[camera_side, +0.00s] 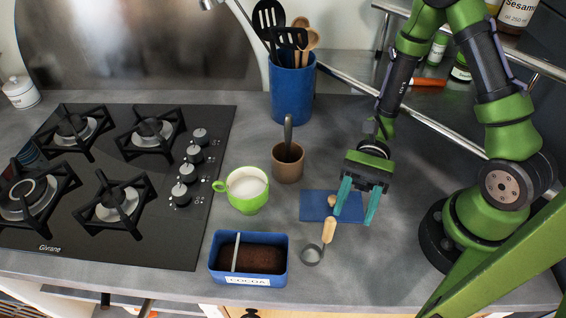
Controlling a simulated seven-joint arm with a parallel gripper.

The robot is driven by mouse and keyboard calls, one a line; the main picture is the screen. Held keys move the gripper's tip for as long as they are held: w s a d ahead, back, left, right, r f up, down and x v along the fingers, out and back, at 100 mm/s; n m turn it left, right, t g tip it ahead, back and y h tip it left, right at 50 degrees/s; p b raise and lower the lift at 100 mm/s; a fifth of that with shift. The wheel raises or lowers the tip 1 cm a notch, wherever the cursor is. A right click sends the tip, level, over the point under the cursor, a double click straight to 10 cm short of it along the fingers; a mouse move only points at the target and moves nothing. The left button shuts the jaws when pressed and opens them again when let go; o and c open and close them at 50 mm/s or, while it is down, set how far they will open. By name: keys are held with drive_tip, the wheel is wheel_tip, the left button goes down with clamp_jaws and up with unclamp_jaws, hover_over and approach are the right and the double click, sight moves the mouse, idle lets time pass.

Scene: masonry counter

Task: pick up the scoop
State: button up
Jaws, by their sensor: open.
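The scoop, a small round grey metal cup (312,255) with a light wooden handle (329,231), is on the grey counter in front of a flat blue mat. Its handle points up and slightly right, towards my gripper. My gripper (355,217) has two teal fingers, spread apart with nothing between them. It points down, just right of the scoop's handle. The left finger overlaps the mat's right part in this view. I cannot tell its exact height above the counter.
A blue cocoa box (282,263) stands left of the scoop. A green cup (246,190), a brown cup (288,163) holding a utensil and a blue utensil pot (292,92) stand behind. The blue mat (312,212) has a small wooden piece on it. A black hob (150,235) is left.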

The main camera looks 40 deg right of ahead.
sight(329, 229)
drive_tip(key=a, duration=0.2)
drive_tip(key=a+r+y, duration=0.1)
drive_tip(key=a, duration=0.2)
drive_tip(key=a+m+t+y, duration=0.1)
drive_tip(key=a, duration=0.2)
drive_tip(key=shift+s+a+r, duration=0.1)
drive_tip(key=shift+s+r, duration=0.2)
drive_tip(key=shift+r, duration=0.1)
clamp_jaws()
